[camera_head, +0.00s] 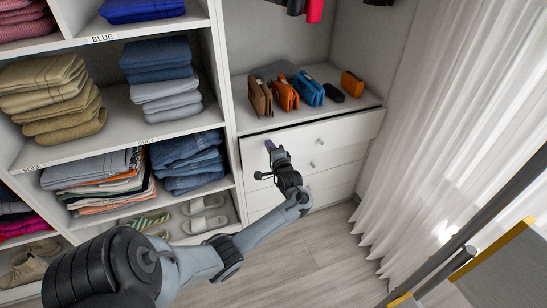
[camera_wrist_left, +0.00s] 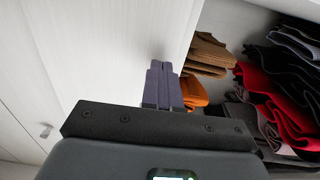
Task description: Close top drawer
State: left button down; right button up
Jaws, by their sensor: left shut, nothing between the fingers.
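The white top drawer (camera_head: 335,131) is in the chest under the bag shelf in the head view. Its front stands a little forward of the drawers below, with a dark gap along its top edge. A small round knob (camera_head: 320,141) sits on its front. My left gripper (camera_head: 268,146) is shut and empty, at the left part of the drawer front. In the left wrist view its closed fingers (camera_wrist_left: 163,84) are close to a white panel (camera_wrist_left: 105,45); I cannot tell whether they touch. My right gripper is not in view.
Small bags (camera_head: 285,94) stand on the shelf above the drawer. Shelves of folded clothes (camera_head: 165,75) and slippers (camera_head: 205,224) are to the left. White curtains (camera_head: 430,130) hang to the right. The wooden floor (camera_head: 310,260) in front is clear.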

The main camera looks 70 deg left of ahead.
pick_arm(q)
jog(key=shift+a, duration=0.45)
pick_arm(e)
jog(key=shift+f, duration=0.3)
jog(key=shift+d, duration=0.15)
pick_arm(q)
jog(key=a, duration=0.3)
jog(key=shift+a+f, duration=0.15)
jog(key=shift+a, duration=0.15)
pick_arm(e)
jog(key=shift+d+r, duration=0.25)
